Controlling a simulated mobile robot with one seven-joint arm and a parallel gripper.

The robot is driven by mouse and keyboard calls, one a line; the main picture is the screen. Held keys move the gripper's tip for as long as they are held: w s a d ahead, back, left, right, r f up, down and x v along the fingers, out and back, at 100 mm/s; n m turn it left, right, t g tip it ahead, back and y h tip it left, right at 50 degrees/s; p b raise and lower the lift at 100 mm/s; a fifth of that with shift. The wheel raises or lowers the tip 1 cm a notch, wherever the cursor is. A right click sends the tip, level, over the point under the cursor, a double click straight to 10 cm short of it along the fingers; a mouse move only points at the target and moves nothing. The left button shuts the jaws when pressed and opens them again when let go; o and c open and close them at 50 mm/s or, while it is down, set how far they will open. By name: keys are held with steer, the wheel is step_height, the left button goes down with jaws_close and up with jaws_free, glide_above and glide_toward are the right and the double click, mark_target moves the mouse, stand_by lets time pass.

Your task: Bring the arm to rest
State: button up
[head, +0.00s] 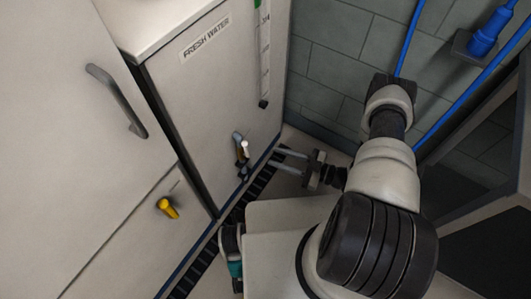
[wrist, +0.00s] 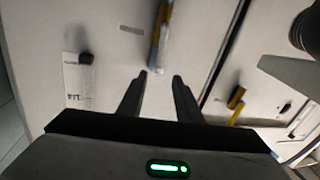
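My gripper (head: 284,159) is stretched out to the left from my arm, low in front of the white FRESH WATER cabinet (head: 200,100). In the wrist view my gripper (wrist: 161,76) has its two fingers apart with nothing held between them. A small tap or lever with a white tip (head: 243,151) is on the cabinet's lower front, just left of the fingertips in the head view. In the wrist view a yellowish bar with a pale end (wrist: 161,40) shows beyond the fingertips; I cannot tell if it is that lever. No contact is visible.
A level gauge (head: 264,50) runs down the cabinet front. A yellow knob (head: 168,208) and a dark door handle (head: 117,100) stick out at left. A tiled wall (head: 335,60) with blue hoses (head: 409,38) is behind my arm. A dark-panelled frame (head: 490,180) stands at right.

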steer(key=shift+v, duration=1)
